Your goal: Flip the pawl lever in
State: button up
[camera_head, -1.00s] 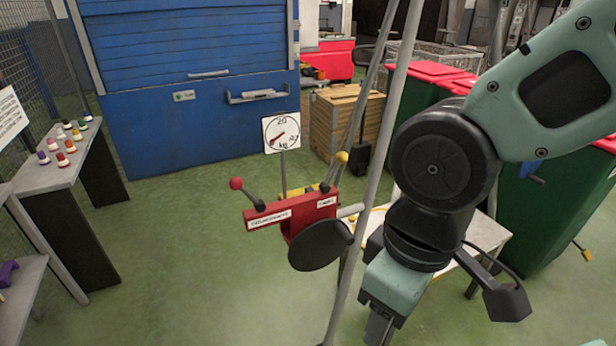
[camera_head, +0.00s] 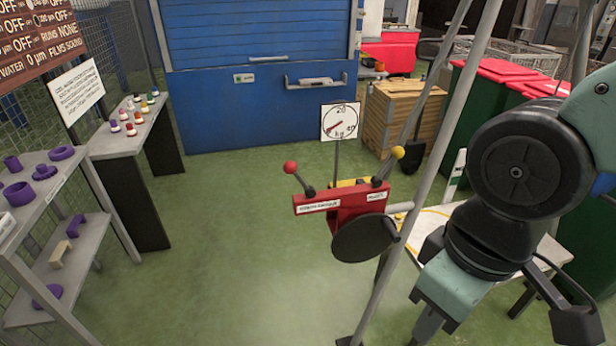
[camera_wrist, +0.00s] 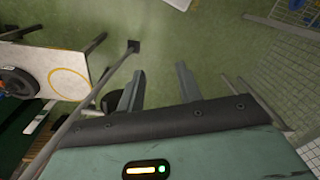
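A red winch-like housing (camera_head: 345,218) with a dark round disc (camera_head: 364,238) stands mid-view in the head view. It bears two levers: a red-knobbed lever (camera_head: 291,168) at left and a yellow-knobbed lever (camera_head: 397,153) at right, both tilted upward. Each has a white label near it, too small to read surely, so I cannot tell for certain which is the pawl lever. My gripper (camera_wrist: 158,80) is open and empty in the wrist view, its two fingers apart over green floor. In the head view the fingers are cut off by the bottom edge, right of the housing.
A slanted grey pole (camera_head: 425,165) stands between the housing and my arm. A white table (camera_head: 520,262) is behind my arm and shows in the wrist view. A dial (camera_head: 340,121) stands behind the housing. Shelves (camera_head: 50,205) are at left. The floor (camera_head: 240,260) left of the housing is clear.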

grip_shut()
jog(key=w+a+f+m+g+y+b, duration=0.45)
jog(key=w+f+m+y, duration=0.2)
jog(key=w, duration=0.45)
jog(key=w+d+f+m+t+y+b, duration=0.1)
jog(key=w+d+f+m+y, duration=0.15)
jog(key=w, duration=0.35)
jog(key=w+d+f+m+t+y+b, duration=0.1)
jog(key=w+d+y, duration=0.1)
jog(key=w+y, duration=0.3)
jog(key=w+d+f+m+t+b, duration=0.1)
jog(key=w+d+f+m+t, duration=0.1)
jog(key=w+d+m+t, duration=0.3)
jog(key=w+d+f+m+t+y+b, duration=0.1)
jog(key=w+d+m+t, duration=0.4)
jog(key=w+d+t, duration=0.6)
jog(key=w+d+f+b, duration=0.1)
jog(key=w+d, duration=0.1)
jog(key=d, duration=0.5)
jog(key=shift+w+d+m, duration=0.2)
jog(key=shift+w+m, duration=0.1)
jog(key=shift+t, duration=0.25)
